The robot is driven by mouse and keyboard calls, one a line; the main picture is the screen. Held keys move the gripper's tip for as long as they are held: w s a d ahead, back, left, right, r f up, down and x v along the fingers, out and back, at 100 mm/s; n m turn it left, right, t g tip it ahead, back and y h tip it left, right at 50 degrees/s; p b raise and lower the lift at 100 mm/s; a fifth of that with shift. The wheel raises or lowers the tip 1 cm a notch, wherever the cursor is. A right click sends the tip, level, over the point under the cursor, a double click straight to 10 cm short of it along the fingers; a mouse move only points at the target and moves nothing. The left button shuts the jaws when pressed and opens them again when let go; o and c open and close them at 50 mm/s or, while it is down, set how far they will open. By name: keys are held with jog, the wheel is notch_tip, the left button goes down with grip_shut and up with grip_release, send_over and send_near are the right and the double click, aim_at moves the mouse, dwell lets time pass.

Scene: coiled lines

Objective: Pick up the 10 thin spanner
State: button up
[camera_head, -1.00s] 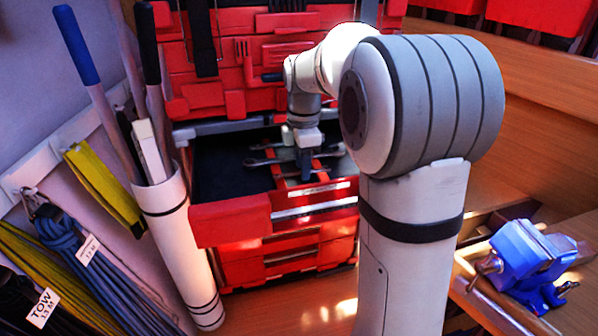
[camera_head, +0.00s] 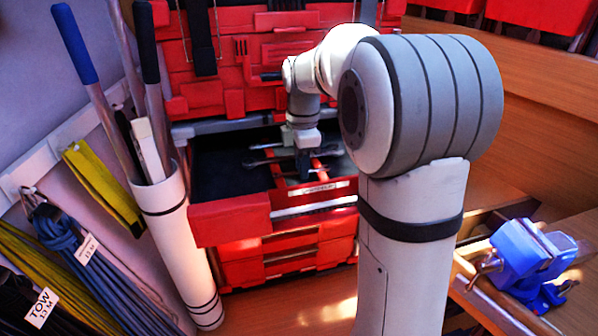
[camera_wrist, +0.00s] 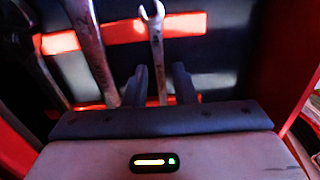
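A thin open-ended spanner (camera_wrist: 155,45) lies in the open drawer; no size mark is readable on it. My gripper (camera_wrist: 160,78) is open, one finger on each side of this spanner's shank, with a gap showing to the right finger. The spanner's lower end is hidden behind the gripper body. A thicker spanner (camera_wrist: 92,45) lies to its left, outside the fingers. In the head view my gripper (camera_head: 304,166) reaches down into the drawer, and spanners (camera_head: 264,161) show beside it, partly hidden.
The red drawer (camera_head: 230,220) is pulled out, with its wall (camera_wrist: 284,70) to the right in the wrist view. Red holder strips (camera_wrist: 120,32) cross the drawer floor. A white tube of tools (camera_head: 172,215) stands left; a blue vise (camera_head: 528,255) sits right.

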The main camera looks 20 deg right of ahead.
grip_shut()
jog(key=shift+r, duration=0.1)
